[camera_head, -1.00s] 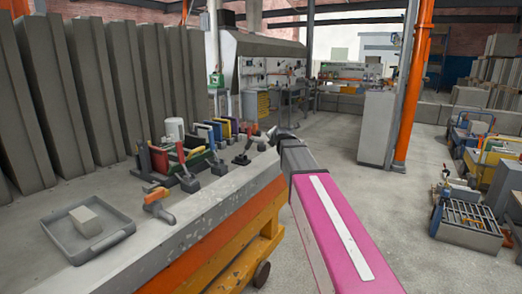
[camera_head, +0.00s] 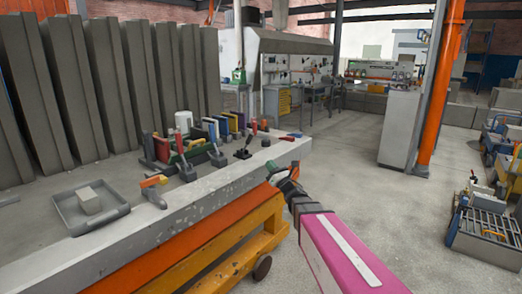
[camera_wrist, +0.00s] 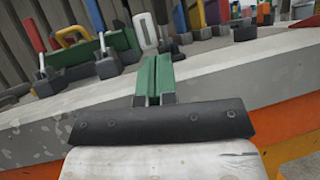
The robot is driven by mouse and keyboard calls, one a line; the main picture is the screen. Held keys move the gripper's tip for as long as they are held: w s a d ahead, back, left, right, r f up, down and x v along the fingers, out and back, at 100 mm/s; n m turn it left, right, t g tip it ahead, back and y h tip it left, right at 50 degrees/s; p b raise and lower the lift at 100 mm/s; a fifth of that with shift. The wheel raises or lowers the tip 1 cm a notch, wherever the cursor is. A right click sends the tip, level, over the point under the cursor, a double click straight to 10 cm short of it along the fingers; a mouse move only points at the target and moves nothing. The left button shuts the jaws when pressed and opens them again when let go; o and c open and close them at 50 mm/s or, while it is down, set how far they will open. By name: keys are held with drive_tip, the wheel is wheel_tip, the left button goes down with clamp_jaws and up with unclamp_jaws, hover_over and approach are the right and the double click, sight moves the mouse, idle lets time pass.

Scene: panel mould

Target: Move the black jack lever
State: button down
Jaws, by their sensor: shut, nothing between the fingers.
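Several small levers stand on black or grey bases on top of the long pale bench. One with a black base and a red handle (camera_head: 245,152) stands nearest the bench's right end. Another lever (camera_head: 187,170) stands further left, and which one is the black jack lever I cannot tell for sure. A dark block (camera_wrist: 244,31) shows at the top right of the wrist view, beyond my fingers. My gripper (camera_head: 274,168) is beside the bench's front edge, apart from the levers. Its green fingers (camera_wrist: 155,80) are shut and empty.
The bench edge (camera_head: 215,186) lies between my gripper and the levers. A grey tray (camera_head: 72,224) with a pale block and an orange-handled tool (camera_head: 153,190) lie to the left. Coloured upright pieces (camera_head: 222,126) crowd behind the levers.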

sight(251, 138)
drive_tip(key=x, duration=1.4)
drive_tip(key=shift+d+r, duration=0.1)
drive_tip(key=shift+r, duration=0.1)
drive_tip(key=shift+w+a+r+g, duration=0.15)
drive_tip(key=shift+a+r+g, duration=0.15)
drive_tip(key=shift+g, duration=0.1)
drive_tip(key=shift+w+a+r+n+g+h, duration=0.4)
drive_tip(key=shift+a+r+g+h, duration=0.1)
drive_tip(key=shift+g+h, duration=0.3)
drive_tip(key=shift+w+a+r, duration=0.35)
drive_tip(key=shift+w+a, duration=0.05)
drive_tip(key=shift+a, duration=0.05)
drive_tip(key=shift+s+a+x, duration=0.15)
drive_tip(key=shift+x, duration=0.9)
drive_tip(key=shift+s+a+x, duration=0.15)
drive_tip(key=shift+a+x, duration=0.05)
drive_tip(key=shift+x, duration=0.9)
drive_tip(key=shift+w+a, duration=0.9)
drive_tip(key=shift+a, duration=0.25)
